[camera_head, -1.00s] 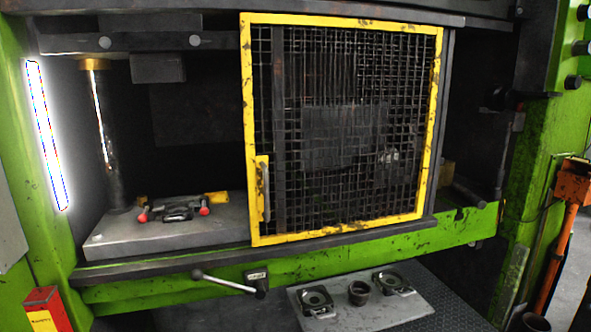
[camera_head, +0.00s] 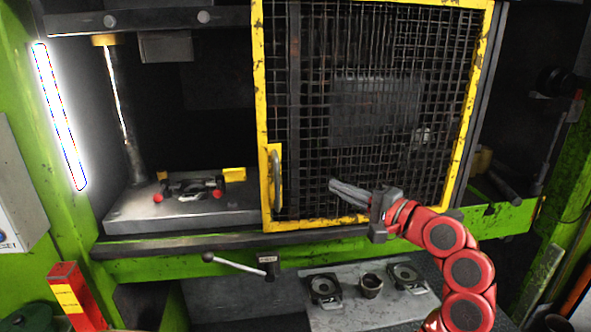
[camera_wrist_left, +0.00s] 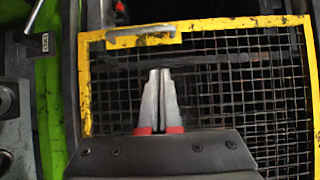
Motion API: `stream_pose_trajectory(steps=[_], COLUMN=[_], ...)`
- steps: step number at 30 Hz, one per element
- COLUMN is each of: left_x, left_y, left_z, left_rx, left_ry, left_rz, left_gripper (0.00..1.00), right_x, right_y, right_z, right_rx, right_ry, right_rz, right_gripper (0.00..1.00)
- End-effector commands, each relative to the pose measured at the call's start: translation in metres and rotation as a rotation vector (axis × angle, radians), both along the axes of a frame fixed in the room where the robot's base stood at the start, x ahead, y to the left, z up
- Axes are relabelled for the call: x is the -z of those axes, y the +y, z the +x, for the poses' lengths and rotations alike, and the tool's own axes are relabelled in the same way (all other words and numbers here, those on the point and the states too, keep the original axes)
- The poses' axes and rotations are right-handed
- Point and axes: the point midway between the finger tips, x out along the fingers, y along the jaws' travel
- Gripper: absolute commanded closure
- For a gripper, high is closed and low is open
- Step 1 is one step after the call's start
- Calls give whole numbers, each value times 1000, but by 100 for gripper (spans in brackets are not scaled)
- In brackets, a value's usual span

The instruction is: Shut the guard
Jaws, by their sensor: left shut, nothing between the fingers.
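The guard (camera_head: 262,110) is a yellow-framed wire mesh panel. It covers the middle and right of the press opening, and the left part of the opening is uncovered. Its upright handle (camera_head: 276,180) is on the lower left of the frame. My left gripper (camera_head: 333,186) is in front of the lower mesh, to the right of the handle, pointing left. Its fingers are together and empty. In the left wrist view the gripper (camera_wrist_left: 160,72) lies over the mesh, with the handle (camera_wrist_left: 140,31) beyond the fingertips. Contact with the mesh cannot be told. My right gripper is out of view.
A grey bed (camera_head: 180,215) in the uncovered left part bears a dark tool with red knobs (camera_head: 192,187). A lever (camera_head: 235,262) sticks out below the guard. A lower plate (camera_head: 340,310) holds several dark parts. A red box (camera_head: 75,295) stands at lower left.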

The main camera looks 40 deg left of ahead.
Motion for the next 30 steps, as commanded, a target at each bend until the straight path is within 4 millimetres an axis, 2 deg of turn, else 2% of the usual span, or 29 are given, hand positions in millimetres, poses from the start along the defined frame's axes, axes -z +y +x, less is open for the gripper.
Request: stream_pose_trajectory(steps=[13,15,21,30], left_x=[-4,-4,-2,0], left_y=[92,100,116,119], left_z=[6,-2,-15,-19], left_rx=[-2,1,4,5], left_ry=[2,1,0,0], left_rz=[1,2,3,4], left_gripper=[100,100,100,100], right_x=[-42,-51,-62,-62], right_y=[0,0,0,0], right_z=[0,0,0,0], right_rx=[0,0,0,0], right_ry=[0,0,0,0], right_rz=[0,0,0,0], right_gripper=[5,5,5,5])
